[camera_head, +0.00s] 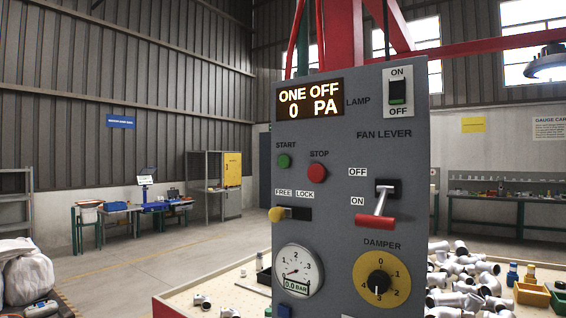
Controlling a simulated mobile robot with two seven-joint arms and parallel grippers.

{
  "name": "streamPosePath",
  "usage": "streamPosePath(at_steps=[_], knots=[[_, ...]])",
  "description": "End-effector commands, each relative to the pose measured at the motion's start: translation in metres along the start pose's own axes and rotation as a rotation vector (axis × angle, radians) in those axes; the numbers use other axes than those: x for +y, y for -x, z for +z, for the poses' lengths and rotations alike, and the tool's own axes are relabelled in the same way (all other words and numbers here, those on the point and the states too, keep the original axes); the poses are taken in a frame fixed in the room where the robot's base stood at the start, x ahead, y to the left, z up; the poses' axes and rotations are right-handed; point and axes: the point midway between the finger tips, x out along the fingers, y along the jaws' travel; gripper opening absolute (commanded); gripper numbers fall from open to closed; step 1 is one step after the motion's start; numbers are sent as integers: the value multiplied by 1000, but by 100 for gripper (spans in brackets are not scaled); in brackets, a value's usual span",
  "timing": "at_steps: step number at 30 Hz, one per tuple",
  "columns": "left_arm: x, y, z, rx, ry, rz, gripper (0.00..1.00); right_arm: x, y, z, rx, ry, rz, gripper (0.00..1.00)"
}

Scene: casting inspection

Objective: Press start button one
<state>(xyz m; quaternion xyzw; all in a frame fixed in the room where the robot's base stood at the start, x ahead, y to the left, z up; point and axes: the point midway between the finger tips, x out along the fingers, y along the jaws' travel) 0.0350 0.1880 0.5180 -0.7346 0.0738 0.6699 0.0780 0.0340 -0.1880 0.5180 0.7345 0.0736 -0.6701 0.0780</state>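A grey control panel (341,222) stands upright in the centre-right of the head view. Its green round start button (284,161) sits under the label START, at the panel's upper left. A red stop button (318,173) is to the right of it. The lit display (310,98) at the top reads "ONE OFF" and "0 PA". Neither of my grippers shows in this view, and nothing touches the start button.
The panel also carries a lamp switch (397,92), a red-handled fan lever (375,220), a yellow slider knob (276,214), a gauge (298,271) and a damper dial (381,284). Pipe castings (463,283) lie on the table behind. Open floor lies left.

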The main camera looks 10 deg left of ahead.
Motion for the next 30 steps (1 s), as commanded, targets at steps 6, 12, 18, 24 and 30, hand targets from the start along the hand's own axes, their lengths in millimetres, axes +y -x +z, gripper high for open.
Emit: streamPosePath(at_steps=[6,12,18,24,30], knots=[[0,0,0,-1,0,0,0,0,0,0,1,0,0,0],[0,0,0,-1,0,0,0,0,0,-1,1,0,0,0],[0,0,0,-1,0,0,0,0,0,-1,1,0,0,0],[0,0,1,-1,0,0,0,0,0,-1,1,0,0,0],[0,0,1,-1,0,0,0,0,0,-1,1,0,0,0]])
